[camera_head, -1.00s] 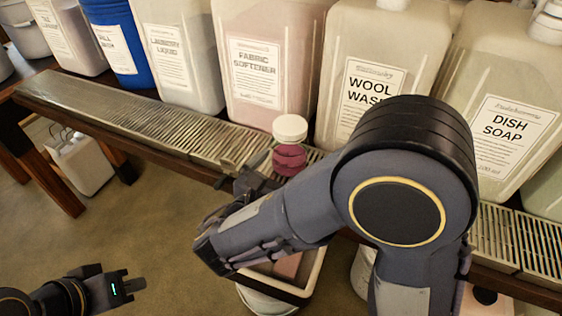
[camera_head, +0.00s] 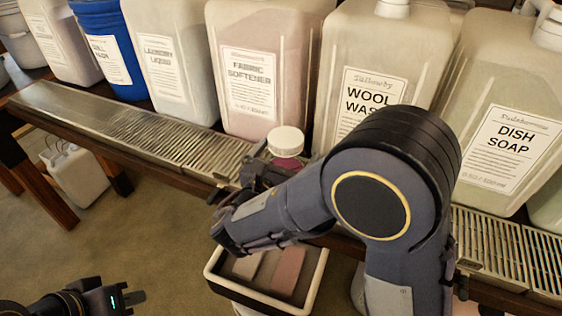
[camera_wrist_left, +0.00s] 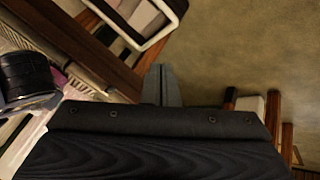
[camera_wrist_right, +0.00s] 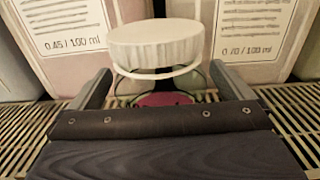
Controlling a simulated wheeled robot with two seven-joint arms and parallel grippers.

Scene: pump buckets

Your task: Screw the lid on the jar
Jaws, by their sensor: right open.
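The jar (camera_head: 285,161) is clear with dark pink content and stands on the slatted metal rack. Its white lid (camera_head: 286,140) sits on top, level in the right wrist view (camera_wrist_right: 155,45); I cannot tell how tightly it is seated. My right gripper (camera_wrist_right: 163,85) is open, with one finger on each side of the jar just below the lid. In the head view my right arm hides much of the jar's lower part. My left gripper (camera_head: 133,298) is low at the bottom left, away from the jar, its fingers together and empty in the left wrist view (camera_wrist_left: 162,84).
Large labelled jugs, including fabric softener (camera_head: 250,60) and dish soap (camera_head: 500,110), stand close behind the rack (camera_head: 130,115). A white-rimmed tray (camera_head: 211,270) with two blocks is below the right arm. A white canister (camera_head: 78,175) stands on the floor.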

